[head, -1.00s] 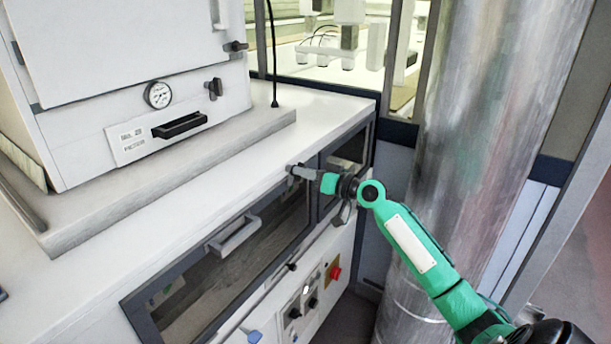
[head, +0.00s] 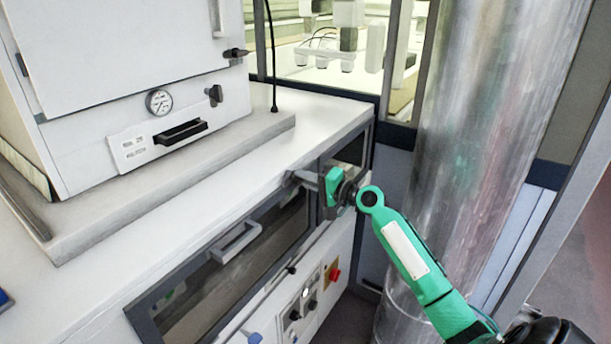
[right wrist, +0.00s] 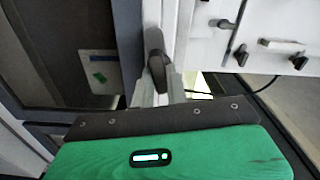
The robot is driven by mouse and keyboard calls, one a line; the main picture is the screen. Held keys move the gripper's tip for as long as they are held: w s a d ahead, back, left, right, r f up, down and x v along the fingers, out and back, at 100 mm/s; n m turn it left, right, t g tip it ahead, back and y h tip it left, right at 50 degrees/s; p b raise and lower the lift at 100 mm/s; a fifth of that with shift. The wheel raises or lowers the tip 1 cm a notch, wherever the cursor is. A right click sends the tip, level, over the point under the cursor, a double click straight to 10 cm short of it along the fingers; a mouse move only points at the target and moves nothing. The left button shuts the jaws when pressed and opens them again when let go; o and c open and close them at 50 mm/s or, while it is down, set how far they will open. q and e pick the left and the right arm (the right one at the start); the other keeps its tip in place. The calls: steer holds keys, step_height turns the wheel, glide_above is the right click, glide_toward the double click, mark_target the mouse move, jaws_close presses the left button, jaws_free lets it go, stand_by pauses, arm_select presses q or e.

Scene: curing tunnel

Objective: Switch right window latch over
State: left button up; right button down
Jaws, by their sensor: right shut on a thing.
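The right window latch shows in the right wrist view as a dark grey lever (right wrist: 154,45) on the pale frame strip beside the dark window. Its end lies between the two light fingers of my right gripper (right wrist: 160,86), which is shut on it. In the head view my right gripper (head: 308,179) is at the upper right corner of the wide window (head: 205,283), by the counter's front edge. The latch is mostly hidden there by the fingers. My left gripper is not in view.
A window handle (head: 235,242) sticks out left of my right gripper. Below are a control panel with knobs and a red button (head: 333,273). A white oven (head: 130,60) stands on the counter.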

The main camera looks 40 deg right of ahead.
steer(key=shift+m+p, duration=0.45)
steer(key=shift+m, duration=0.75)
steer(key=c, duration=1.4)
jaws_free()
steer(key=shift+d, duration=0.1)
steer(key=shift+f, duration=0.1)
steer(key=b+v, duration=0.6)
steer(key=v, duration=0.8)
steer(key=shift+w, duration=0.1)
